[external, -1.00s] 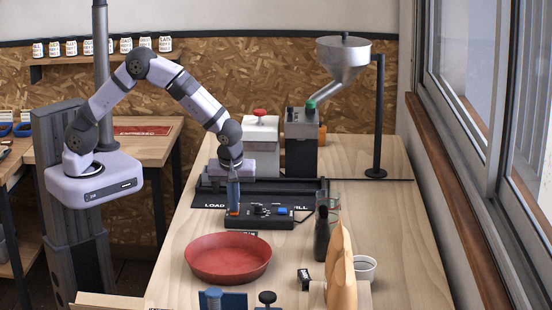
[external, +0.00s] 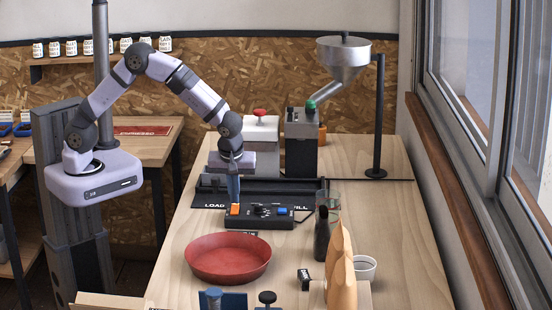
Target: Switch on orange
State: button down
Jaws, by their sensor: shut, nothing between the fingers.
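A black control box (external: 259,223) lies on the wooden table. It has an orange switch (external: 236,210) at its left end, a dark knob in the middle and a blue switch (external: 282,211) at its right. My gripper (external: 234,200) points straight down just above and behind the orange switch. Its bluish fingers are shut with nothing between them. A small gap seems to show between the fingertips and the switch, but this view does not settle it. The orange face shows clearly; I cannot tell whether it is lit.
A black track (external: 210,201) marked "LOAD" runs behind the box. A red bowl (external: 228,259) lies in front. A dark bottle (external: 321,235) and tan bags (external: 341,270) stand to the right. A grinder with a metal hopper (external: 343,58) stands at the back.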

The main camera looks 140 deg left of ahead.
aim_at(235, 212)
jog(key=v, duration=0.1)
jog(key=p+v, duration=0.1)
jog(key=v, duration=0.1)
jog(key=shift+s+a+r+p, duration=0.15)
jog(key=shift+a+r+p, duration=0.1)
jog(key=shift+r+p, duration=0.1)
jog(key=w+d+b+v, duration=0.1)
jog(key=b+v, duration=0.3)
jog(key=v, duration=0.5)
jog(key=shift+w+d+f, duration=0.15)
jog(key=shift+d+f, duration=0.1)
jog(key=shift+f, duration=0.05)
